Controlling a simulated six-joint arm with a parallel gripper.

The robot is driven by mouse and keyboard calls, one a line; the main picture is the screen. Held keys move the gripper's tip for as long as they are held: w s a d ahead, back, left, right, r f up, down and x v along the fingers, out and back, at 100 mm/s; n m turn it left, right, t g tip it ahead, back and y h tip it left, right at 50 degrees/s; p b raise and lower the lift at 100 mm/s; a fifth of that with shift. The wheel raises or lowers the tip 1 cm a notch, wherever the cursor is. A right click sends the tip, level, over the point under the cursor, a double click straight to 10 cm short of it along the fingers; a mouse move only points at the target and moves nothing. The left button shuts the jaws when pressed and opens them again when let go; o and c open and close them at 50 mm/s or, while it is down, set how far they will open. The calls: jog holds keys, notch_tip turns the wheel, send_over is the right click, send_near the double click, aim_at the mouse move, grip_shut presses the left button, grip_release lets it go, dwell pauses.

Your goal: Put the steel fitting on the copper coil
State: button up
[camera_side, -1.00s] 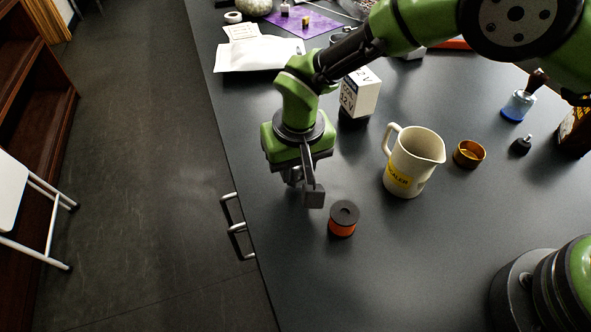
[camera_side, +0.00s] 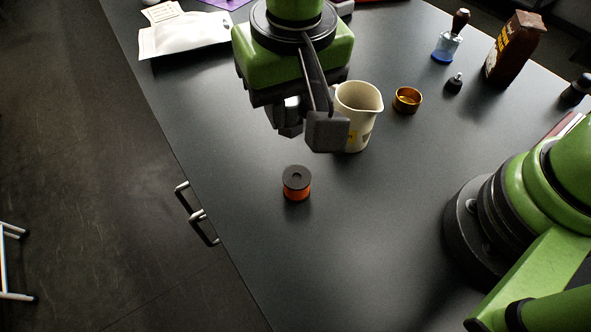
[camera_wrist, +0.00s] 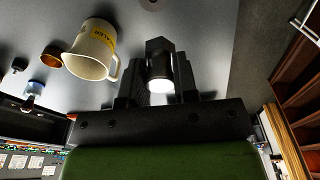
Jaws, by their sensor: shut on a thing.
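The copper coil (camera_side: 297,190) is a small orange spool with black end discs and a hole in the top. It stands upright on the dark worktop in the side view. My gripper (camera_side: 306,130) is above the worktop, up-picture from the coil and apart from it. In the wrist view my gripper (camera_wrist: 158,80) is shut on the steel fitting (camera_wrist: 160,66), a short grey piece with a bright end face. In the side view the fingers mostly hide the fitting. At the top edge of the wrist view, the coil (camera_wrist: 152,3) shows only in part.
A cream jug (camera_side: 360,98) stands just behind my gripper, partly hidden by it. A brass cup (camera_side: 407,100), a dark knobbed piece (camera_side: 455,84) and a blue-based bottle (camera_side: 446,46) lie beyond. A white pouch (camera_side: 185,36) is at the back left. Worktop around the coil is clear.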

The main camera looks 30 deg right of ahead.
jog(key=shift+s+d+f, duration=0.15)
jog(key=shift+s, duration=0.2)
notch_tip(320, 180, down, 10)
jog(key=shift+r, duration=0.25)
jog(key=o, duration=0.9)
jog(key=shift+f, duration=0.15)
jog(key=shift+o, duration=0.2)
